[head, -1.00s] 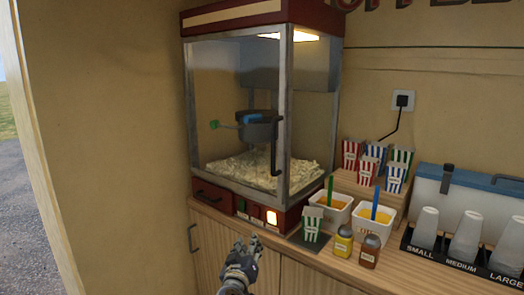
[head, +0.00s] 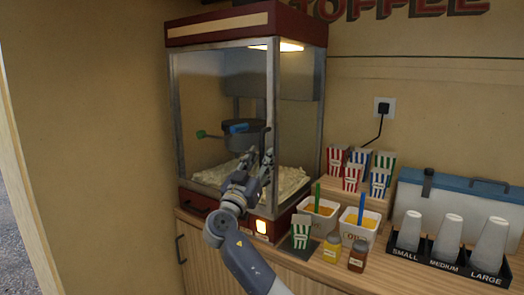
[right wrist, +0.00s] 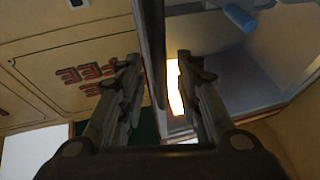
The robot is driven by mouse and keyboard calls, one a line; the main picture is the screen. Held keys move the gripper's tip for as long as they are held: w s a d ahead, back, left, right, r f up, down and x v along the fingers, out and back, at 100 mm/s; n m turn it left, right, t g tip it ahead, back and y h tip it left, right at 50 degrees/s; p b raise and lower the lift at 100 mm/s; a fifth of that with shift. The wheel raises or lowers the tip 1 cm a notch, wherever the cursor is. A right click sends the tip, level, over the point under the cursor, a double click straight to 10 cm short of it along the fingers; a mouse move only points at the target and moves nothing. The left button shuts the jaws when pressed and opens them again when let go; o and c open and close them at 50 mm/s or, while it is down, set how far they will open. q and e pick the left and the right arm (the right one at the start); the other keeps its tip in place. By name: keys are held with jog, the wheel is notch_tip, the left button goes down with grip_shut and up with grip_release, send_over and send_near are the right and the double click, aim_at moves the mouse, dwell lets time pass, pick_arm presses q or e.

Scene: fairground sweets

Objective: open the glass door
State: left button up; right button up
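The popcorn machine's glass door (head: 215,95) is closed at the front of the cabinet. Its dark upright handle (head: 266,137) is along the door's right edge. My right gripper (head: 259,158) is in front of the handle's lower part and hides some of it. In the right wrist view, the dark handle bar (right wrist: 152,50) runs between the two fingers of my right gripper (right wrist: 157,65). Gaps show on both sides of the bar, so the gripper is open around it. My left gripper is not in view.
Popcorn (head: 291,180) and a kettle (head: 238,138) are inside the cabinet. Right of it on the counter are a striped box (head: 301,232), two white tubs (head: 324,222), a yellow jar (head: 333,248), a brown jar (head: 359,255) and a cup rack (head: 441,259).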

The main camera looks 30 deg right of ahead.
jog(key=shift+x, duration=0.95)
jog(key=shift+c, duration=0.4)
